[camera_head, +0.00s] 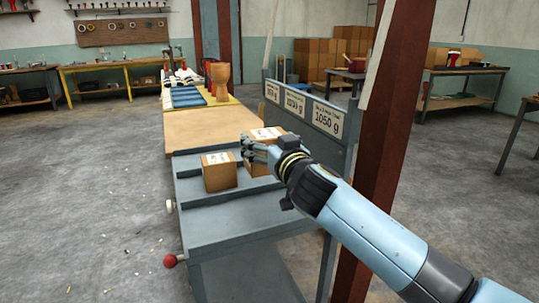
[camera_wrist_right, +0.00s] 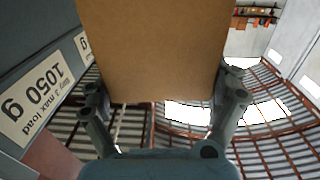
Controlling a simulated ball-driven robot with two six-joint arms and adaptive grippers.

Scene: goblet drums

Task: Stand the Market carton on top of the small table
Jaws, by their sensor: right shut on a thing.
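My right gripper (camera_head: 256,153) is shut on a brown carton (camera_head: 267,133) with a white label on top. The carton is at the right side of the grey bay stand, and the gripper hides part of it. In the right wrist view the carton (camera_wrist_right: 150,50) fills the space between the two fingers (camera_wrist_right: 162,100). A second brown carton (camera_head: 218,172) with a white top label sits in a bay to its left. The label print is too small to tell which is the Market carton. I cannot tell which table is the small table. My left gripper is out of view.
The grey bay stand (camera_head: 250,217) has dividers and an upright panel (camera_head: 311,117) with load signs, one reading 1050 g. A rust-red post (camera_head: 393,130) stands close right. A goblet drum (camera_head: 219,80) stands farther back. Open floor (camera_head: 90,200) lies left.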

